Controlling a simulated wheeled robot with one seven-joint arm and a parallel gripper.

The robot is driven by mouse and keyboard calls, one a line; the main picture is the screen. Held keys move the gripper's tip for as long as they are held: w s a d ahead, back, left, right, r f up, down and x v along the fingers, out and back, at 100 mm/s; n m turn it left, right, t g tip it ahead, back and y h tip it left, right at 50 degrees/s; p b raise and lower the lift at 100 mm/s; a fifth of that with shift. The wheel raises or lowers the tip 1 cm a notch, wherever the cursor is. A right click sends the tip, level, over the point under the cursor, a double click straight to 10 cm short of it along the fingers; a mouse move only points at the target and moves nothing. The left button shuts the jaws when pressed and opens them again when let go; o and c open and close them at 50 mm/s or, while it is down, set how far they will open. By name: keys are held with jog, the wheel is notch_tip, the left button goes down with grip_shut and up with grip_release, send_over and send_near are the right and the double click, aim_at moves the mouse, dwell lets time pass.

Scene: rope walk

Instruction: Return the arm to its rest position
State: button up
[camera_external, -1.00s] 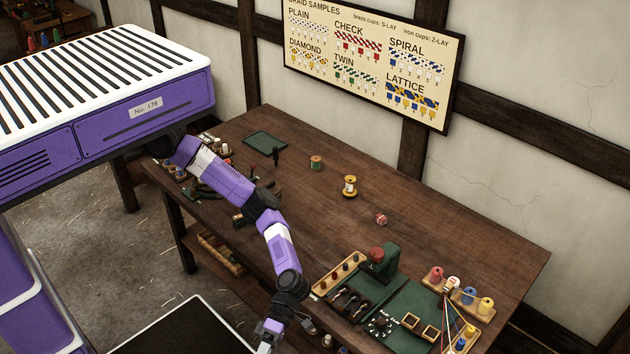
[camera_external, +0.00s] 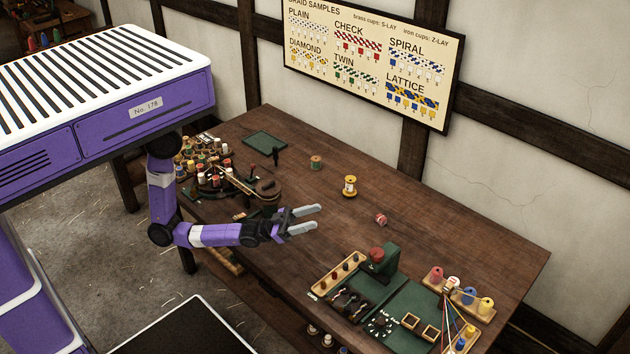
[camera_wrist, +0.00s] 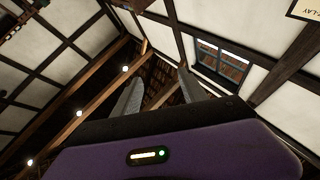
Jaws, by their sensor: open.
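My gripper (camera_external: 312,219) is open and empty, above the left part of the wooden table (camera_external: 330,245) in the external view. Its two grey fingers point to the right and are spread apart. My purple and white arm (camera_external: 215,235) hangs down from my body, bends at the elbow and reaches right over the table's near edge. In the wrist view, both fingers of my gripper (camera_wrist: 160,88) show with nothing between them, against roof beams and wall.
A round stand with several bobbins (camera_external: 213,179) is close behind my arm. A green press (camera_external: 378,265) and a bobbin rack (camera_external: 464,293) are at the right.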

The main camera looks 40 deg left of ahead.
jog(key=w+a+f+n+t+y, duration=0.2)
jog(key=a+f+n+y, duration=0.15)
jog(key=a, duration=0.45)
jog(key=w+a+f+n+t+y, duration=0.25)
jog(key=a+y, duration=0.25)
jog(key=a, duration=0.3)
jog(key=w+a+f+n+t+y, duration=0.2)
jog(key=a+f+n+y, duration=0.15)
jog(key=a, duration=0.45)
jog(key=s+a+f+n+g+y, duration=0.1)
jog(key=s+a+y, duration=0.3)
jog(key=a, duration=0.6)
jog(key=s+a+f+n+g+y, duration=0.2)
jog(key=s+a+f+n+y, duration=0.1)
jog(key=s+a, duration=0.4)
jog(key=a+f+y, duration=0.1)
jog(key=a+y, duration=0.1)
jog(key=a, duration=0.1)
jog(key=shift+s+a+n, duration=0.2)
jog(key=shift+a+n, duration=0.05)
jog(key=shift+n, duration=0.1)
jog(key=shift+g, duration=0.25)
